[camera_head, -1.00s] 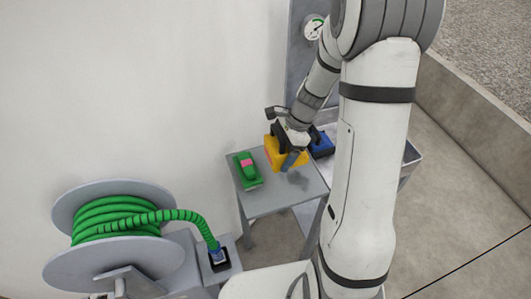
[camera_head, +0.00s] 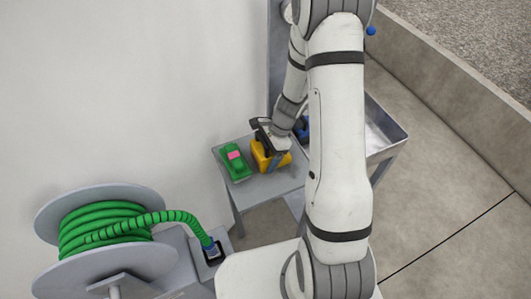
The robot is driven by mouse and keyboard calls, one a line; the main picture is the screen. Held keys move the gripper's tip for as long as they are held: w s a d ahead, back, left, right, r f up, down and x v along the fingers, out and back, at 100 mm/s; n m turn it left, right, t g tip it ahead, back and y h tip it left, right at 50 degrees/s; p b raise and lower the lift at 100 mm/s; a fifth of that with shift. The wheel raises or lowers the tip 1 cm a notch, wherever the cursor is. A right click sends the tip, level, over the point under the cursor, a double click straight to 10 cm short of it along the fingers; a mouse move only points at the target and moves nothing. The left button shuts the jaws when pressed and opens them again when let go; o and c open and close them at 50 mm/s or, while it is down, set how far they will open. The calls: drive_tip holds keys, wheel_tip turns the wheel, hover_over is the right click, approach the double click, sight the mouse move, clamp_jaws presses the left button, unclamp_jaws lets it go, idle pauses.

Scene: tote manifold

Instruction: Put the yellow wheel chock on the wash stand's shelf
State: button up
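The yellow wheel chock (camera_head: 258,157) is at the small grey shelf (camera_head: 255,194) of the wash stand, in the middle of the view. My gripper (camera_head: 274,154) points down over the chock, with its dark fingers on either side, and appears shut on it. The chock is low at the shelf top; I cannot tell whether its underside touches. My fingers and wrist hide part of it.
A green object (camera_head: 236,168) with a pink patch lies on the shelf just left of the chock. A blue object (camera_head: 302,129) shows behind my wrist. A grey basin (camera_head: 398,134) is at right. A green hose reel (camera_head: 105,230) stands at lower left.

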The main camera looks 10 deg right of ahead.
drive_tip(key=o, duration=0.7)
drive_tip(key=shift+f, duration=0.15)
drive_tip(key=o, duration=0.4)
